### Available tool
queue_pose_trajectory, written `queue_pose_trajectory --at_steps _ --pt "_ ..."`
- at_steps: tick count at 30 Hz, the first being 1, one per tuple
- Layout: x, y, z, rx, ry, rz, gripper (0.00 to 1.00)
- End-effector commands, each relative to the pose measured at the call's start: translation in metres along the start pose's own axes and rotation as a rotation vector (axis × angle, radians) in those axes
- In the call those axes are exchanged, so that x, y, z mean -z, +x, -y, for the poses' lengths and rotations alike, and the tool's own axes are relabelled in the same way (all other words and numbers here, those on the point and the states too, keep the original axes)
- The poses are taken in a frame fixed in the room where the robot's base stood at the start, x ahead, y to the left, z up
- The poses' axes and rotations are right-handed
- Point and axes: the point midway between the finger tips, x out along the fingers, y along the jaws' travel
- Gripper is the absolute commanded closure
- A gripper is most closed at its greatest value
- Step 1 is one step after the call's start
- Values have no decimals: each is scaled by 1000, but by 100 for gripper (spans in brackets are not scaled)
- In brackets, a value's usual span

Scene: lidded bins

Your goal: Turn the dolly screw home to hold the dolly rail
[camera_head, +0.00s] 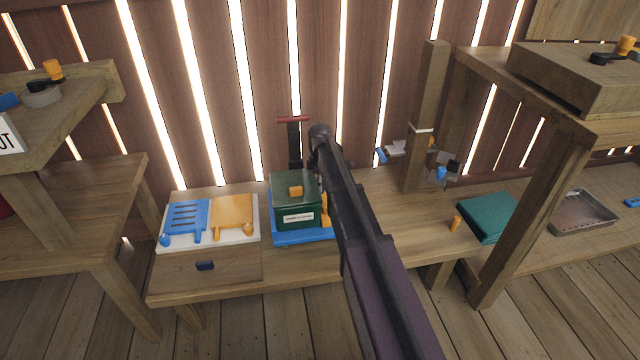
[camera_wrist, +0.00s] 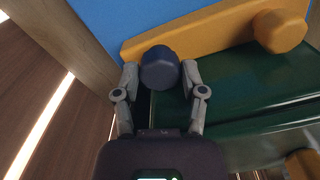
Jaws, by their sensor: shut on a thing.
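In the wrist view my gripper (camera_wrist: 160,74) is shut on a dark blue knob, the dolly screw (camera_wrist: 160,66), with one finger on each side. The knob sits at the left part of an orange bar, the dolly rail (camera_wrist: 222,33). Whether the screw is fully seated cannot be told. In the head view the blue dolly (camera_head: 303,237) carries a dark green bin (camera_head: 298,208). Part of the orange rail shows at the bin's right side (camera_head: 325,211). My arm hides the gripper and the screw in the head view.
A white board (camera_head: 210,241) with blue and orange parts lies left of the bin. A wooden post (camera_head: 427,115) stands right of my arm. A teal box (camera_head: 488,217) and a metal tray (camera_head: 583,212) lie further right. A small orange piece (camera_head: 455,223) stands on the bench.

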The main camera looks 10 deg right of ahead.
Motion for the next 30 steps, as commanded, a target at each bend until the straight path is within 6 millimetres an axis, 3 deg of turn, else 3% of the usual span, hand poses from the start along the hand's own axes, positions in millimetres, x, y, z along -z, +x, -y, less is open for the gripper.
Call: queue_pose_trajectory --at_steps 8,9,11,12,30 --pt "0 0 1 2 -1 0 94" --pt "0 0 1 2 -1 0 34" --pt "0 0 1 2 -1 0 16" --pt "0 0 1 1 -1 0 13" --pt "0 0 0 0 -28 0 13"
